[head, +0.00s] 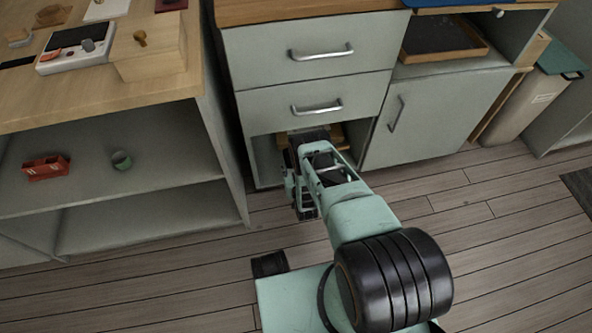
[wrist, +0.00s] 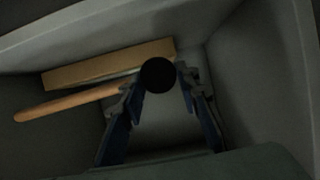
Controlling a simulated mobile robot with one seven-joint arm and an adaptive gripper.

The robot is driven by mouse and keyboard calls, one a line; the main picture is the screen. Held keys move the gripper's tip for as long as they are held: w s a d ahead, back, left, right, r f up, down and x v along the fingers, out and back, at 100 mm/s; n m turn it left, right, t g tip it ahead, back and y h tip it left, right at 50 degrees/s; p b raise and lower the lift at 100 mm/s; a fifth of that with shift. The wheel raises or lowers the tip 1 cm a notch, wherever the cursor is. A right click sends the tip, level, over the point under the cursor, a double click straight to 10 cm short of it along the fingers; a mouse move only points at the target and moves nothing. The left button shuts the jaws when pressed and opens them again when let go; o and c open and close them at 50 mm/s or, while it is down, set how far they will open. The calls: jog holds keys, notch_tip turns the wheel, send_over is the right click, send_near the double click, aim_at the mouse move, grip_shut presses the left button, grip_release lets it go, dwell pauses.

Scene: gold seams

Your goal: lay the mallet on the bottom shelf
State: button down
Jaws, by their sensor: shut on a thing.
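The mallet shows in the wrist view with a dark round head (wrist: 157,75) and a wooden handle (wrist: 70,102) running off to the left. My gripper (wrist: 161,84) is shut on the mallet, its fingers on either side of the head. It is inside a grey-walled compartment. In the head view my arm reaches into the open bay (head: 264,160) under two drawers, and my fingertips and the mallet are hard to make out. The bottom shelf (head: 150,218) of the left unit shows bare.
A pale wooden piece (wrist: 105,63) lies behind the mallet handle in the compartment. A closed cupboard door (head: 435,115) stands right of the bay. Floor in front is clear.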

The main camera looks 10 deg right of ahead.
aim_at(291, 171)
notch_tip(291, 171, down, 5)
jog(key=shift+w+r+b, duration=0.1)
jog(key=shift+b, duration=1)
jog(key=c, duration=1.5)
grip_release()
jog(key=shift+o, duration=0.2)
jog(key=shift+r, duration=0.1)
